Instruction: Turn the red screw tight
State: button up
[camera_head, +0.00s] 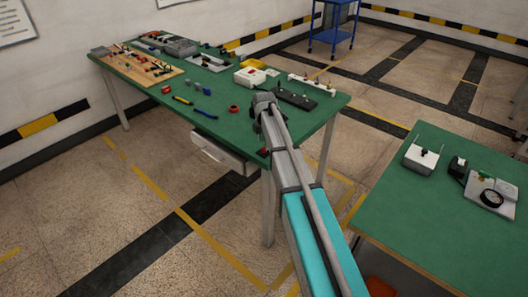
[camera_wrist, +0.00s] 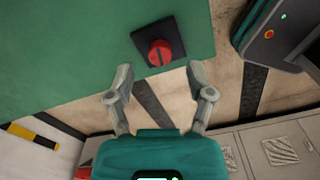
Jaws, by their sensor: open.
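The red screw (camera_wrist: 158,54) shows in the wrist view as a round red head with a dark slot across it. It sits on a dark square plate (camera_wrist: 175,32) near the edge of the green table (camera_wrist: 70,50). My gripper (camera_wrist: 160,82) is open, with its two fingers spread apart and nothing between them. The screw lies beyond the fingertips, roughly centred between them, and appears apart from them. In the head view my arm reaches to the table's near right end, with my gripper (camera_head: 265,103) over it; its fingers are hard to make out there.
The green workbench (camera_head: 225,125) holds a wooden board (camera_head: 145,68) with small parts, hand tools, a red ring (camera_head: 233,109) and a dark bar (camera_head: 295,96). A second green table (camera_head: 440,225) stands at right. A blue cart (camera_head: 333,30) is behind. Open floor lies between.

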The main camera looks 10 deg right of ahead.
aim_at(264, 150)
jog(key=shift+f+b, duration=1.05)
jog(key=shift+f, duration=0.3)
grip_shut()
